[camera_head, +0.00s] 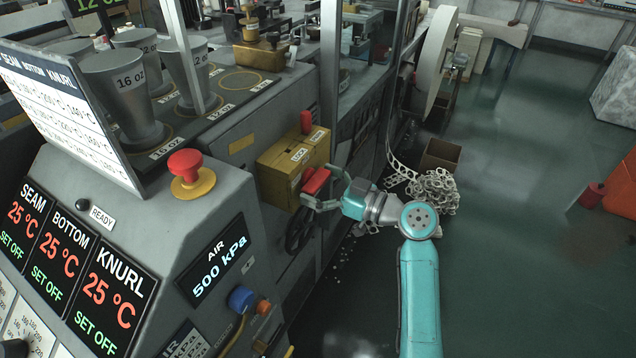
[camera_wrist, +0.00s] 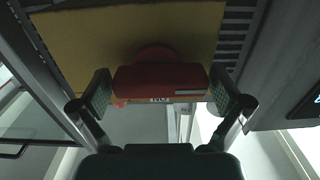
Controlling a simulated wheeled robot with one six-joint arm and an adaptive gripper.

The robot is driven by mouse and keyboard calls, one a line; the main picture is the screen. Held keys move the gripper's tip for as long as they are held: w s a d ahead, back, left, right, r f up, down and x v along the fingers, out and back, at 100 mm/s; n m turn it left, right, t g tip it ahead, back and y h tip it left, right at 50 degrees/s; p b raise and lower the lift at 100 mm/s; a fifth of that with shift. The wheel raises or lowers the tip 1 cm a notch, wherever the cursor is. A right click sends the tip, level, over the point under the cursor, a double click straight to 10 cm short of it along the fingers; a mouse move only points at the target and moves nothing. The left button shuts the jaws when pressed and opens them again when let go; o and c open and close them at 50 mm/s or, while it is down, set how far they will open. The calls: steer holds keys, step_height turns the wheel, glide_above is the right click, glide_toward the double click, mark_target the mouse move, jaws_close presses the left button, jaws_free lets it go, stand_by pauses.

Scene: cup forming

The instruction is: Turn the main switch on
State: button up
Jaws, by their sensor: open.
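The main switch is a red handle (camera_head: 316,181) on the side of a yellow box (camera_head: 279,172) mounted on the machine. In the wrist view the red handle (camera_wrist: 160,79) lies crosswise in front of the yellow box face (camera_wrist: 130,40). My gripper (camera_head: 322,189) is at the handle. In the wrist view my gripper (camera_wrist: 160,92) is open, with one finger near each end of the handle. Narrow gaps seem to show between pads and handle, but I cannot tell if either touches. The switch's marking is too small to read in the wrist view.
A red piece (camera_head: 306,122) stands on top of the yellow box. A handwheel (camera_head: 298,232) is below it. A red emergency button (camera_head: 186,165) sits on the panel at left. Paper scrap (camera_head: 435,190) and a brown carton (camera_head: 440,155) lie behind my arm.

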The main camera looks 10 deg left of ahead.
steer(key=c, duration=0.9)
steer(key=shift+o, duration=0.2)
